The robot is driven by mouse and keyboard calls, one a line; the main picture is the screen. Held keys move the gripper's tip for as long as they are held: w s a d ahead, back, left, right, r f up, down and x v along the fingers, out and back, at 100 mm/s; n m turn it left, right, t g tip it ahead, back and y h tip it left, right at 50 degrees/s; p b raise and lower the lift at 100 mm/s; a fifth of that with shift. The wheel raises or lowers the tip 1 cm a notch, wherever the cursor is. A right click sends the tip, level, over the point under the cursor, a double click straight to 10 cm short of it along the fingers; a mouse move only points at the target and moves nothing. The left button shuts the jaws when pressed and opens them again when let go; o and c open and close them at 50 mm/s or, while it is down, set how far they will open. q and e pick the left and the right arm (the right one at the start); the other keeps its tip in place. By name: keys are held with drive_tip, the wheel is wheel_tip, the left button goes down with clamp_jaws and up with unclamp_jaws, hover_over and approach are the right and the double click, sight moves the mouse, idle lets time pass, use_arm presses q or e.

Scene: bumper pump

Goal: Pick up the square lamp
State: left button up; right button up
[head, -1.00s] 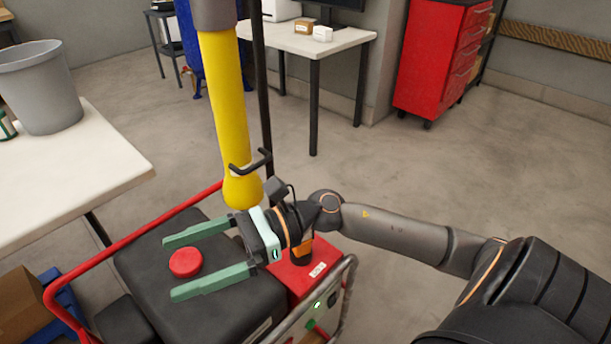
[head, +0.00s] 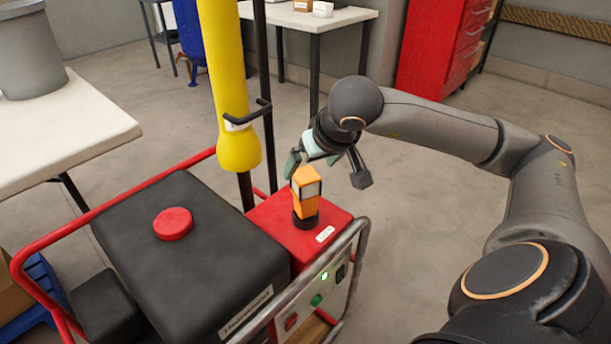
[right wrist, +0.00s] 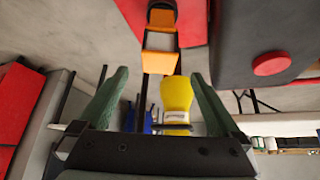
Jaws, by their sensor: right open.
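The square lamp (head: 307,189) is orange with a pale square face. It stands upright on a dark round base on the red top of the wheeled machine. My right gripper (head: 308,165) is open and empty, just behind and above the lamp in the head view. In the right wrist view the lamp (right wrist: 160,52) shows ahead, in line with the gap between the green fingers of the right gripper (right wrist: 160,76). The fingers stand apart on either side, and I see no contact. My left gripper is not in view.
A black box (head: 185,250) with a red button (head: 173,224) sits left of the lamp. A yellow post (head: 224,90) and a dark pole rise close behind. A tubular frame (head: 362,250) edges the machine's front. Open floor lies to the right.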

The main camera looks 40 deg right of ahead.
sight(306, 175)
drive_tip(key=b+x, duration=0.2)
drive_tip(key=x, duration=0.4)
drive_tip(key=shift+d+f, duration=0.15)
drive_tip(key=shift+f, duration=0.1)
drive_tip(key=shift+c, duration=0.2)
clamp_jaws()
idle(0.4)
drive_tip(key=shift+r, duration=0.1)
